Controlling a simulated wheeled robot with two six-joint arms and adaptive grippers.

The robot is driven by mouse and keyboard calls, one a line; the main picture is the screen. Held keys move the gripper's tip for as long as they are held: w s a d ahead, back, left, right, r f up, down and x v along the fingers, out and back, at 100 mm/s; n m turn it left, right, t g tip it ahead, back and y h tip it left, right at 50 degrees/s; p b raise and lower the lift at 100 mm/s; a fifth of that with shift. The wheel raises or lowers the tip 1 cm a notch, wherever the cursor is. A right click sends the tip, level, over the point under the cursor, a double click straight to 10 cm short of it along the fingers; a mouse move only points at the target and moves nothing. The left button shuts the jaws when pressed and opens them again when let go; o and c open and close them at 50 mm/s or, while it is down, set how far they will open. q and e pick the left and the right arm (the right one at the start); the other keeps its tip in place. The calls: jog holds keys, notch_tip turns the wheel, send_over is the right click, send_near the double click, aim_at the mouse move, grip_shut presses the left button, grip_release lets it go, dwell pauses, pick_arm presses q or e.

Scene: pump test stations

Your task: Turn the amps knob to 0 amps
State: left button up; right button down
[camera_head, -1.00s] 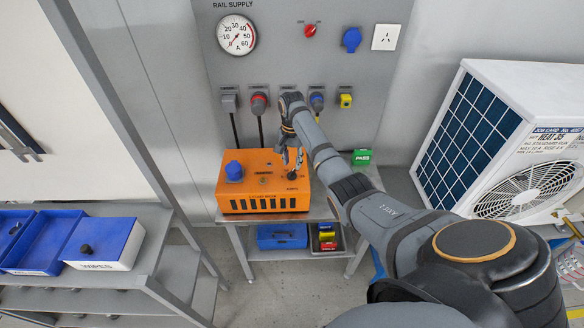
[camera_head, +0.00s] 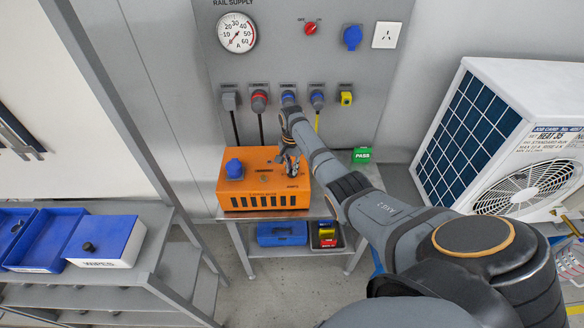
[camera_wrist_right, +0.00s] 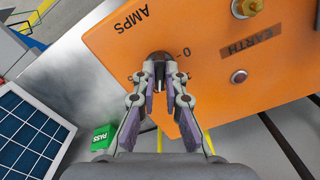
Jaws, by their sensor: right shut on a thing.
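The orange test box (camera_head: 263,185) stands on a metal bench. Its amps knob (camera_wrist_right: 160,56) is dark and round, by the printed word AMPS and a 0 mark just right of the knob in the right wrist view. My right gripper (camera_wrist_right: 160,78) is shut on the knob, one finger on each side of it; it also shows over the box's right part in the head view (camera_head: 290,166). The fingers hide much of the knob, so I cannot tell where it points. My left gripper is not in view.
A blue knob (camera_head: 234,169) stands on the box's left part. A green PASS block (camera_head: 361,155) lies right of it. Behind is a grey panel with a gauge (camera_head: 237,32) and several plugs with hanging cables. A large white fan unit (camera_head: 545,150) stands at right.

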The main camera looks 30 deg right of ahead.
jog(key=shift+r, duration=0.1)
jog(key=shift+n+p, duration=0.7)
jog(key=shift+n, duration=0.5)
jog(key=n+p, duration=0.1)
jog(key=n, duration=0.1)
jog(key=shift+n, duration=0.3)
jog(key=n+p, duration=0.1)
jog(key=n, duration=1.1)
jog(key=shift+n+p, duration=0.4)
jog(key=n, duration=0.5)
jog(key=shift+n, duration=0.4)
jog(key=shift+w, duration=0.1)
jog(key=c, duration=1.4)
grip_release()
